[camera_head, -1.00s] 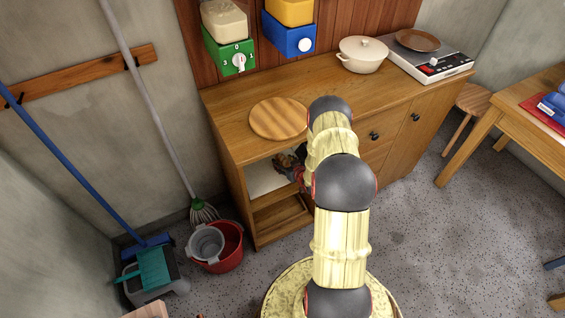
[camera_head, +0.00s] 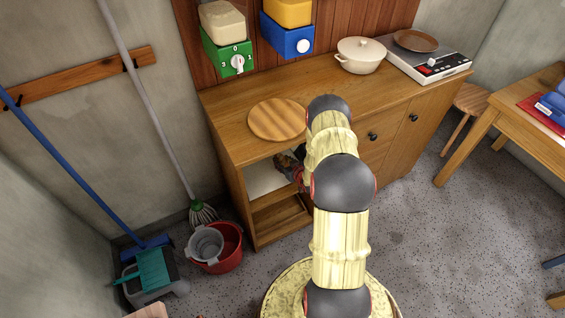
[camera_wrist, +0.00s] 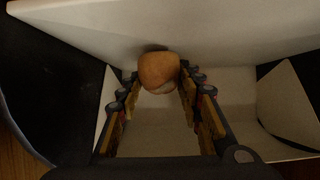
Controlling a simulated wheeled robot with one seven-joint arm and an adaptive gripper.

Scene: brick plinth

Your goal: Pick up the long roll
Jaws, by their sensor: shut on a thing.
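The long roll (camera_wrist: 160,72) shows in the wrist view as a rounded, orange-brown end between the tips of my gripper (camera_wrist: 158,90). The two fingers are shut on it, one on each side. The roll is inside a white, open box or carton (camera_wrist: 155,135) with sloping walls. In the head view my gripper (camera_head: 288,168) is partly hidden by my arm and sits in the upper open shelf of the wooden cabinet (camera_head: 235,148). The roll cannot be made out in the head view.
A round wooden board (camera_head: 277,119) lies on the cabinet top above the shelf. A white lidded pot (camera_head: 360,55) stands farther right. A red bucket (camera_head: 222,255) and a mop (camera_head: 203,212) stand left of the cabinet. The shelf's walls are close around my gripper.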

